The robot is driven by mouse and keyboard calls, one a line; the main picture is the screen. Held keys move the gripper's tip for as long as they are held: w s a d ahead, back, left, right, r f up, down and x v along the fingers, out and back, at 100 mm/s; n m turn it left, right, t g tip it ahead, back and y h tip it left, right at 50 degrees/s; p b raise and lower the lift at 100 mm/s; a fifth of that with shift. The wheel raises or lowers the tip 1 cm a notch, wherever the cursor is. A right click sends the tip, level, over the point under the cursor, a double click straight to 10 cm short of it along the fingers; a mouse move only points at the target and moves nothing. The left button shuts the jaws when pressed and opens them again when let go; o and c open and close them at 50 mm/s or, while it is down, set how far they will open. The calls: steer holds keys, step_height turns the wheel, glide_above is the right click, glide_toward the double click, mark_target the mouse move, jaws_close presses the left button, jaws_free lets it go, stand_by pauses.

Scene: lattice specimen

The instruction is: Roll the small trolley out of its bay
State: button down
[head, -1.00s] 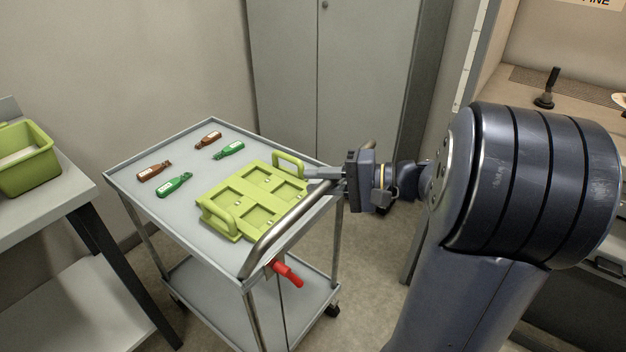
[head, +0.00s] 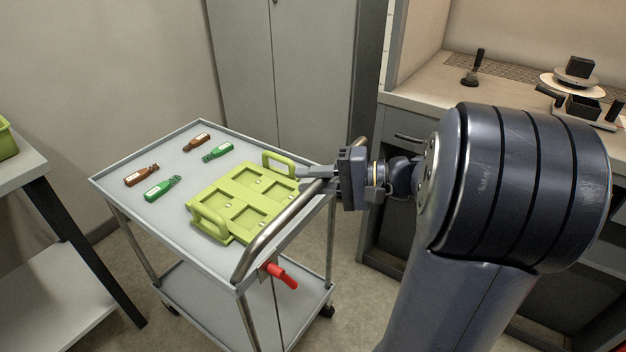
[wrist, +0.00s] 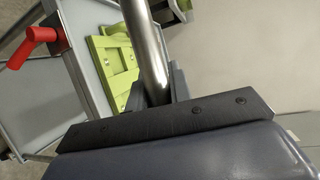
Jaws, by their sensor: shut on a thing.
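The small trolley (head: 170,218) is a grey two-shelf cart on castors, in the left half of the head view. Its steel push handle (head: 268,240) runs along the near right side. My gripper (head: 322,174) is shut on the handle towards its far end. In the wrist view the handle (wrist: 146,50) runs up from between the fingers, which are mostly hidden. A red lever (head: 281,274) sticks out below the handle; it also shows in the wrist view (wrist: 42,40). A green tray with square pockets (head: 243,208) and several brown and green bottles (head: 162,188) lie on the top shelf.
A bench (head: 20,165) with a green bin (head: 6,140) stands at the left. A tall grey cabinet (head: 300,80) is behind the trolley. A worktop (head: 425,85) with drawers and equipment is at the right. Some floor shows between trolley and worktop.

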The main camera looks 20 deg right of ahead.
steer(key=shift+s, duration=0.1)
stand_by(0.3)
steer(key=c, duration=1.3)
jaws_free()
steer(key=shift+d, duration=0.1)
steer(key=p+v, duration=0.1)
steer(key=v, duration=0.9)
steer(key=shift+s+d, duration=0.2)
steer(key=shift+d, duration=0.1)
steer(key=shift+r, duration=0.1)
